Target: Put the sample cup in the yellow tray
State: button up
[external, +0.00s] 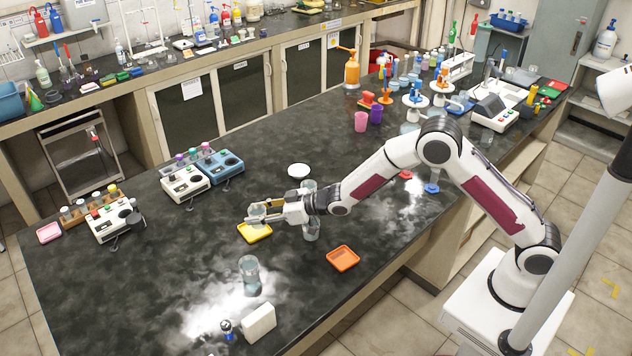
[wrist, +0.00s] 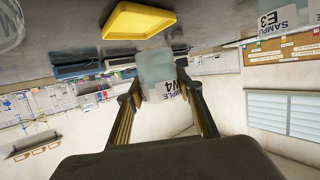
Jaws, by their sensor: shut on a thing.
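My gripper (external: 270,214) is shut on a clear cup with a white label, the sample cup (external: 257,209). In the wrist view, the cup (wrist: 155,66) sits between the fingertips (wrist: 158,82), and its label reads "SAMPLE" with a code ending in 4. The yellow tray (external: 255,232) lies flat on the dark bench, just below the gripper in the external view. The tray (wrist: 138,20) also shows at the top of the tilted wrist view, with its inside empty where visible. The cup appears held above the bench, apart from the tray; its exact height is unclear.
A clear glass (external: 249,275) stands in front of the tray. More clear glassware (external: 310,229) stands beside my wrist, partly hidden. A label reading "SAMPLE E3" (wrist: 283,22) shows in the wrist view. An orange tray (external: 343,258) lies right.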

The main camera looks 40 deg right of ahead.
aim_at(265, 224)
jog(key=shift+f, duration=1.85)
jog(key=shift+f, duration=0.1)
jog(key=o, duration=1.1)
jog(key=shift+v, duration=6.05)
